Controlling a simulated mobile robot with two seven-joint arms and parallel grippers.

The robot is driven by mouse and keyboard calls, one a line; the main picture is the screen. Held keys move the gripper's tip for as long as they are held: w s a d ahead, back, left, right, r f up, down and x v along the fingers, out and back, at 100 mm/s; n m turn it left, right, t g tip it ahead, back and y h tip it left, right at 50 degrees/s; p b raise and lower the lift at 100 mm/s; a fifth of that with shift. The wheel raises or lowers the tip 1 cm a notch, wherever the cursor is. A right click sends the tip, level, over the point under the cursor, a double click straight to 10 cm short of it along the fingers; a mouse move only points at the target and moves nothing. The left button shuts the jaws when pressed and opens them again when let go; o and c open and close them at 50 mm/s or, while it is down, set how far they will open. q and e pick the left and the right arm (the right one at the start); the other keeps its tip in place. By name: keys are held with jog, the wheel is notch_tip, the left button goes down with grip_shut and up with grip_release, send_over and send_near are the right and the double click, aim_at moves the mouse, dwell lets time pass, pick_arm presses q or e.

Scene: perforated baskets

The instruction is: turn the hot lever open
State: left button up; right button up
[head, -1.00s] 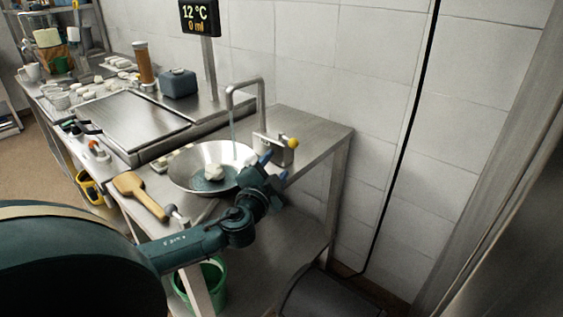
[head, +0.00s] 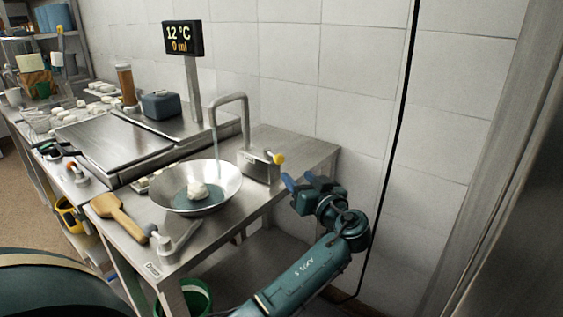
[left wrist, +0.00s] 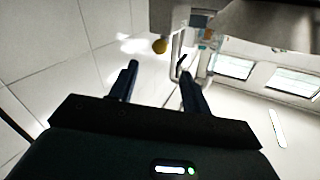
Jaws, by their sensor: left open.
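The tap's metal box (head: 259,166) stands at the right side of the counter, with a yellow knob (head: 279,159) on its right end. I cannot read a hot mark on it. The yellow knob also shows in the left wrist view (left wrist: 159,46), beyond and between the fingertips. My left gripper (head: 298,181) is open and empty, just right of and below the knob in the head view, apart from it. Its two fingers also show spread in the left wrist view (left wrist: 158,78). My right gripper is not in view.
A curved spout (head: 232,98) stands over a wide metal bowl (head: 228,182) holding a white lump (head: 197,190). A wooden paddle (head: 120,215) lies at the counter's front left. A tiled wall (head: 350,80) rises behind.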

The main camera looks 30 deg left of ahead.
aim_at(282, 161)
pick_arm(q)
jog(key=p+x, duration=0.1)
jog(key=x, duration=0.9)
grip_shut()
dwell(0.4)
